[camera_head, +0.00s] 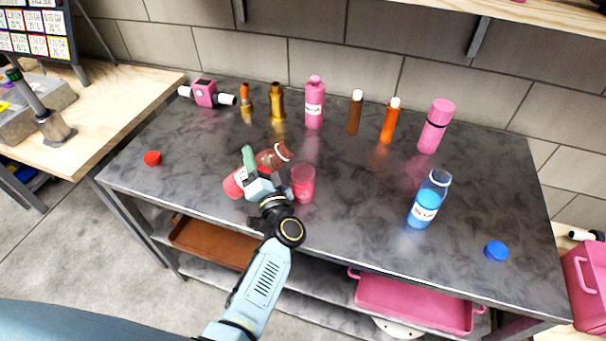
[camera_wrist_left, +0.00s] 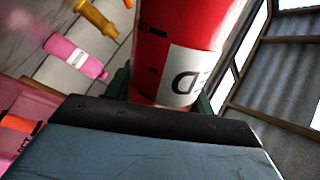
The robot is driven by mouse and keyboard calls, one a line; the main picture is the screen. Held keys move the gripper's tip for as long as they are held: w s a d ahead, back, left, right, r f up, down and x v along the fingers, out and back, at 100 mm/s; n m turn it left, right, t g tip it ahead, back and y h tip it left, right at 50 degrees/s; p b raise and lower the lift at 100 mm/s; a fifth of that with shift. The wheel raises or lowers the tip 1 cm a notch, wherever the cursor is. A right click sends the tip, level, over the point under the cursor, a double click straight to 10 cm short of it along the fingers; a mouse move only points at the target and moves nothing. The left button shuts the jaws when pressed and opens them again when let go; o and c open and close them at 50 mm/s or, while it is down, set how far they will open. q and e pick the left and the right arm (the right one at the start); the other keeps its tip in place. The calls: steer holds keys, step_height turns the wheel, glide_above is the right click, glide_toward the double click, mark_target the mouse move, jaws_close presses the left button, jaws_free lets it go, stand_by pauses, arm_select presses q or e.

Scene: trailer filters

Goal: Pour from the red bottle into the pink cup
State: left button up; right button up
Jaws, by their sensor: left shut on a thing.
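My left gripper (camera_head: 262,180) is shut on the red bottle (camera_head: 236,184). In the head view the bottle is tilted, its open neck (camera_head: 281,151) up and to the right, toward the pink cup. The bottle also fills the upper middle of the left wrist view (camera_wrist_left: 184,40), with part of a white label showing. The pink cup (camera_head: 303,184) stands upright on the table just right of the gripper; it looks reddish inside. Whether any liquid flows cannot be seen. My right gripper is not in view.
A red cap (camera_head: 152,158) lies on the table (camera_head: 350,215) at left. An open blue bottle (camera_head: 426,199) and a blue cap (camera_head: 496,251) are at right. Along the back stand a pink bottle (camera_head: 315,103), a pink flask (camera_head: 436,126) and several small cylindrical items. The front middle is clear.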

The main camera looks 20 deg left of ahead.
arm_select(q)
steer(key=shift+s+a+f+m+t+b, duration=0.15)
steer(key=shift+f+m+b, duration=0.1)
steer(key=shift+m+b, duration=0.35)
steer(key=shift+w+a+f+m+t+b, duration=0.15)
steer(key=shift+f+m+b, duration=0.15)
steer(key=shift+m, duration=0.5)
stand_by(1.9)
steer(key=shift+s+m+t+h+b, duration=0.15)
steer(key=shift+m+t+h+b, duration=0.35)
steer(key=shift+m, duration=0.5)
stand_by(1.5)
steer(key=shift+w+d+r+m+p, duration=0.1)
steer(key=shift+d+r+m+p, duration=0.15)
steer(key=shift+m+p, duration=0.4)
steer(key=shift+w+d+r+m+p, duration=0.1)
steer(key=shift+r+m+p, duration=0.25)
steer(key=shift+p, duration=0.6)
stand_by(0.7)
